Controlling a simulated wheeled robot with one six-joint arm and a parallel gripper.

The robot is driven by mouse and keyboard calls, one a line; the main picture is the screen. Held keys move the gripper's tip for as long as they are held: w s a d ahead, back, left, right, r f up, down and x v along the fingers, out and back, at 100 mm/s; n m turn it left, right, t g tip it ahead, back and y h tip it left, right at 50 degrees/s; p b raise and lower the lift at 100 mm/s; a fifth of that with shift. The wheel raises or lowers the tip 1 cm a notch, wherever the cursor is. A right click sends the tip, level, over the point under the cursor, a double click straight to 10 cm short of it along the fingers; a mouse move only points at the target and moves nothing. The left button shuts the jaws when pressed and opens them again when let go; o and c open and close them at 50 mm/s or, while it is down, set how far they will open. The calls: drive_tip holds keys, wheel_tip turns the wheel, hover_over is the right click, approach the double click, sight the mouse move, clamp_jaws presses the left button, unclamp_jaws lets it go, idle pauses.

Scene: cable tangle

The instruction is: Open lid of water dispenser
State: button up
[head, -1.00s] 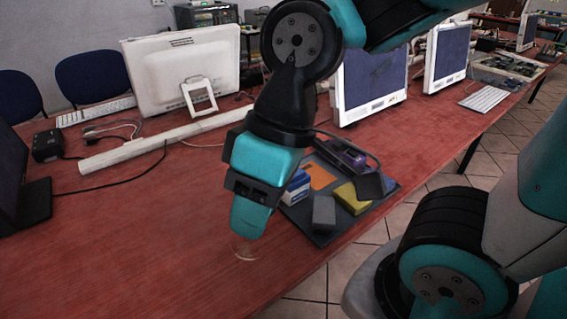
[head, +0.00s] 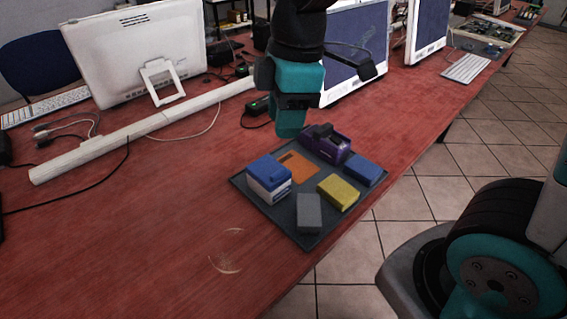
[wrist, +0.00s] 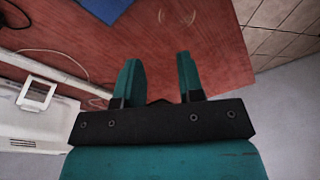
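My gripper (head: 290,130) is above the far left part of a dark grey tray, near a purple item, and touches nothing I can make out. In the wrist view my gripper (wrist: 157,62) has its two teal fingers apart with nothing between them. On the tray (head: 244,184), a blue-topped white box (head: 268,181) stands at the left; its top looks closed. I cannot tell for sure which thing is the water dispenser. The purple item (head: 333,142) with a black top lies at the tray's far side.
The tray also holds a yellow block (head: 338,192), a grey block (head: 309,213), a blue block (head: 364,170) and an orange piece (head: 297,168). The red table (head: 130,240) is clear at front left.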

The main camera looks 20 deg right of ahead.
sight(278, 172)
drive_tip(key=w+d+f+n+h, duration=0.1)
drive_tip(key=w+d+n+h, duration=0.1)
drive_tip(key=w+n, duration=0.45)
drive_tip(key=shift+m, duration=0.35)
wheel_tip(278, 172, down, 17)
drive_tip(key=shift+w+a+f+b, duration=0.1)
drive_tip(key=shift+w+b, duration=0.05)
drive_tip(key=shift+b, duration=0.4)
clamp_jaws()
